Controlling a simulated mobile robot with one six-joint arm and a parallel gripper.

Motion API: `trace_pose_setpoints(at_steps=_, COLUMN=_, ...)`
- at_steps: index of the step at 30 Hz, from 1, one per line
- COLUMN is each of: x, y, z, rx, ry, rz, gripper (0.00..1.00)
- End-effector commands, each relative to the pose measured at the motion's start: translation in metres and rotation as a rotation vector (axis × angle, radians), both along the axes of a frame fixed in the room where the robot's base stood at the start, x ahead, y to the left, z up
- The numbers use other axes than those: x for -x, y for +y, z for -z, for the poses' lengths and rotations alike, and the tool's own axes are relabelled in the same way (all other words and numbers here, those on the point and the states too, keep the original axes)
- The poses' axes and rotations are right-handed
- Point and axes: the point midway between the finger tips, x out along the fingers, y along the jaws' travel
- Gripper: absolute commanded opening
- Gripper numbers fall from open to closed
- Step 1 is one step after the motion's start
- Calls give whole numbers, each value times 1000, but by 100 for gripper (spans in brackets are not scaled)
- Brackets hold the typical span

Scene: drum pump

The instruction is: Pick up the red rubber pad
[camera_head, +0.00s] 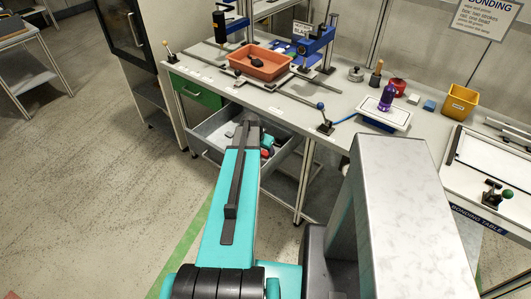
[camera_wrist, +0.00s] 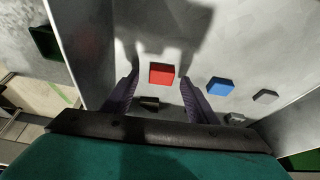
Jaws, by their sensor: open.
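The red rubber pad (camera_wrist: 162,74) is a small red block lying flat on the pale floor of an open drawer (camera_head: 214,126). In the wrist view my gripper (camera_wrist: 160,77) is open and empty, with one finger on each side of the pad. Clear gaps show between the pad and both fingers. How high the fingertips are above the drawer floor is hard to tell. In the head view my arm hides the gripper, and a small red patch (camera_head: 265,153) shows in the drawer beside the arm.
In the drawer, a blue block (camera_wrist: 220,86) and a grey piece (camera_wrist: 265,96) lie right of the red pad; a dark block (camera_wrist: 150,103) lies close below it. Drawer walls (camera_wrist: 84,45) rise on both sides. The workbench (camera_head: 335,103) above carries an orange tray (camera_head: 262,72).

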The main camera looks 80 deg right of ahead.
Motion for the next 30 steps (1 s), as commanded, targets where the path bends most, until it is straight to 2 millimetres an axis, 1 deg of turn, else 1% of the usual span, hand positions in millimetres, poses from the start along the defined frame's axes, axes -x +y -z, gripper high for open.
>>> trace_pose_setpoints(at_steps=6, x=1, y=-2, z=7, rx=0, ry=0, rz=0, gripper=53)
trace_pose_setpoints(at_steps=21, x=0, y=-2, z=7, rx=0, ry=0, rz=-1, gripper=53)
trace_pose_setpoints(at_steps=28, x=0, y=-2, z=7, rx=0, ry=0, rz=-1, gripper=14)
trace_pose_setpoints(at_steps=29, x=0, y=-2, z=7, rx=0, ry=0, rz=-1, gripper=10)
trace_pose_setpoints(at_steps=30, x=0, y=-2, z=7, rx=0, ry=0, rz=-1, gripper=9)
